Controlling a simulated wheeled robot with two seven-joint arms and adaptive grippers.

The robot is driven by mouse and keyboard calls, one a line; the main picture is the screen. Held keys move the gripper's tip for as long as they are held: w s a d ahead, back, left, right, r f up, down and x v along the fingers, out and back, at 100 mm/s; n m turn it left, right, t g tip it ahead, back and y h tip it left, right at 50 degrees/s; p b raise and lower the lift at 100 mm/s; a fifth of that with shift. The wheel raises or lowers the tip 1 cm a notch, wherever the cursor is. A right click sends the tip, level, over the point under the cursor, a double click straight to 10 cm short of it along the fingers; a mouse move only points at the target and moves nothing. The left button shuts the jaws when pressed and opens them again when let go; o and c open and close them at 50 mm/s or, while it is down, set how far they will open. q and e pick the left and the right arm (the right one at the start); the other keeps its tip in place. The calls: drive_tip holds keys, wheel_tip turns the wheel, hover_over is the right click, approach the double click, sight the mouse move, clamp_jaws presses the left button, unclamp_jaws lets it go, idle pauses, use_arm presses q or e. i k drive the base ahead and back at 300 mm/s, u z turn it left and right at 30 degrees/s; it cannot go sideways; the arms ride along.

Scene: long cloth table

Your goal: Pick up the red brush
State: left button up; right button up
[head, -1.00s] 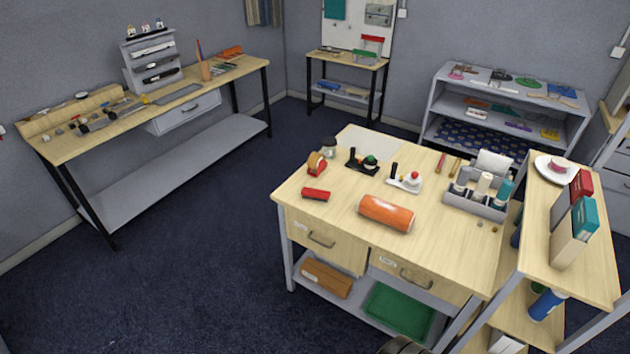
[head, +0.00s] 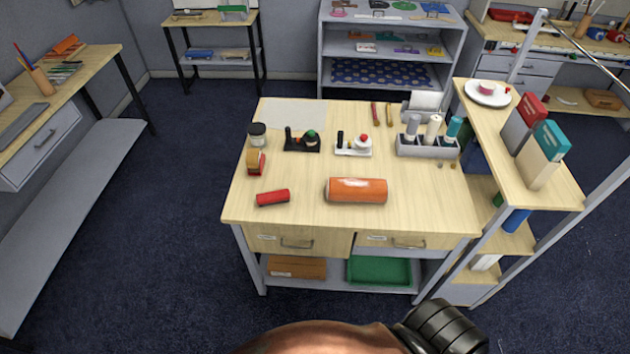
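On the wooden workbench (head: 300,212), a thin red stick-like tool (head: 375,113) lies near the back edge, left of a similar tan one (head: 389,115); it may be the red brush, but it is too small to be sure. A short red cylinder (head: 273,198) lies near the front left of the top. Neither gripper shows in the head view; only dark and copper-coloured parts, likely of my own arm, show at the bottom edge.
An orange roll (head: 357,191) lies at the front middle. Two small stands (head: 302,142) (head: 354,145) and a grey bottle holder (head: 428,146) stand farther back. A raised side shelf (head: 545,199) with books borders the bench on the right. Open floor lies to the left.

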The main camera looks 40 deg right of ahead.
sight(282, 196)
drive_tip(key=z, duration=0.95)
drive_tip(key=i, duration=0.85)
drive_tip(key=z, duration=0.85)
